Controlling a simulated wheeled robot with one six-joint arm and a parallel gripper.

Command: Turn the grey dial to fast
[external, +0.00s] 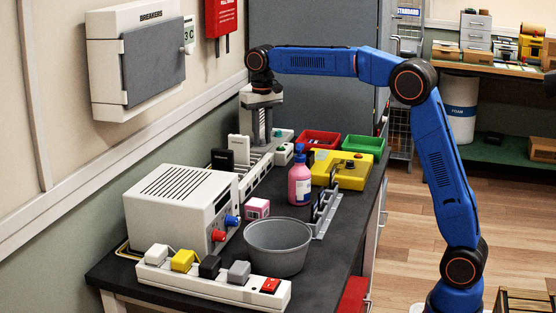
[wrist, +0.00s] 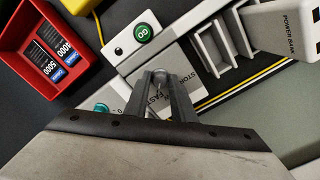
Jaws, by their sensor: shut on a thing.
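The grey dial (wrist: 160,76) shows in the wrist view between the tips of my gripper (wrist: 160,82), on a light panel. Printed words beside it read "FAST" and what looks like "STOR…", partly covered by a finger. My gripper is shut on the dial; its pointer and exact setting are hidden. In the external view my gripper (external: 262,132) points down at the back of the bench, over the pale unit, and the dial cannot be made out there.
A green GO button (wrist: 143,33) and a teal knob (wrist: 102,108) sit close to the dial. A slotted rack (wrist: 222,42) and a power bank (wrist: 284,30) stand to the right. A red bin (wrist: 22,70) is at left. A pink bottle (external: 299,186) and yellow box (external: 352,172) stand nearer.

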